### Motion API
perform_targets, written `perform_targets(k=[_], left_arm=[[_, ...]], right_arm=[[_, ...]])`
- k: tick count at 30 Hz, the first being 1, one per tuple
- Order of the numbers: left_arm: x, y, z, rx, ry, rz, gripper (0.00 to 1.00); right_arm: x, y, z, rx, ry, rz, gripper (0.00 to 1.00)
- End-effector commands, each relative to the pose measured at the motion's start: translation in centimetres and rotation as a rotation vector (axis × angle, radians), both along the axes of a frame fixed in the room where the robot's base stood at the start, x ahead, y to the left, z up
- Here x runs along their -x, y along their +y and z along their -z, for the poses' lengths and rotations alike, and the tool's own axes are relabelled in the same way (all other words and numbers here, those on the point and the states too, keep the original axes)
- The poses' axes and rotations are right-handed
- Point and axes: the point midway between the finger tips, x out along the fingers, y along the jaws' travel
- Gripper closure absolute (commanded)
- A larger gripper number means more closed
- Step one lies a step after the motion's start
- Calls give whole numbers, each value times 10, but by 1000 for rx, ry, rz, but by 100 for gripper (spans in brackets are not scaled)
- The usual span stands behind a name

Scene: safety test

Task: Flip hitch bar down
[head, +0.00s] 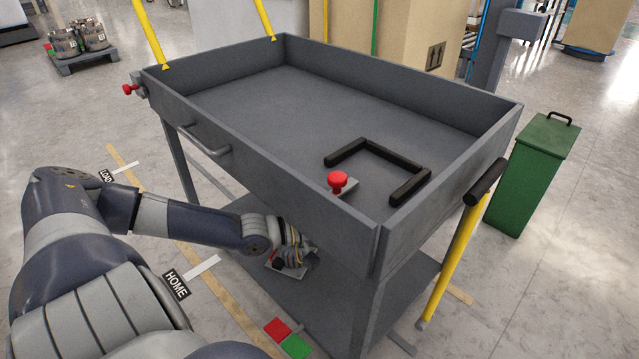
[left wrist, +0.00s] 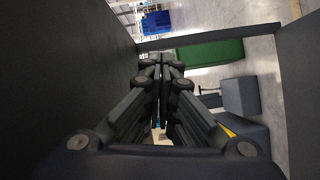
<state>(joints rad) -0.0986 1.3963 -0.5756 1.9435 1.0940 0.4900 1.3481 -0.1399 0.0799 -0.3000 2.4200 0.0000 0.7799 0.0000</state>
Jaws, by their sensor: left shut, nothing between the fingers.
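The hitch bar, a yellow bar (head: 452,258) with a black cross grip (head: 486,182), stands steeply at the right end of the grey cart (head: 250,138). It leans a little to the right, with its lower end near the floor. My left gripper (head: 292,262) reaches under the cart's upper tray, above the lower shelf and well left of the bar. Its fingers are partly hidden in the head view. In the left wrist view my left gripper (left wrist: 159,62) is shut and empty. My right gripper is in neither view.
A red knob (head: 338,180) and a black U-shaped handle (head: 350,152) are at the tray's near right. A green bin (head: 532,172) stands right of the cart and also shows in the left wrist view (left wrist: 208,53). The tray wall and legs surround my left gripper's space.

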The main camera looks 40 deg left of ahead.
Motion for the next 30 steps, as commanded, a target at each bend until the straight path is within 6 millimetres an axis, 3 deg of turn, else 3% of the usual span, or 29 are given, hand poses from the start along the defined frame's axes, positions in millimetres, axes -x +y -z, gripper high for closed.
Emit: perform_targets(k=[1,16,30], left_arm=[[-3,5,-6,-25,-8,-13,100],[-19,48,21,-344,-42,-112,100],[-6,83,64,-645,22,-168,100]], right_arm=[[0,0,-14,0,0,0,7],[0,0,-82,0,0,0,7],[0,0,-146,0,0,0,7]])
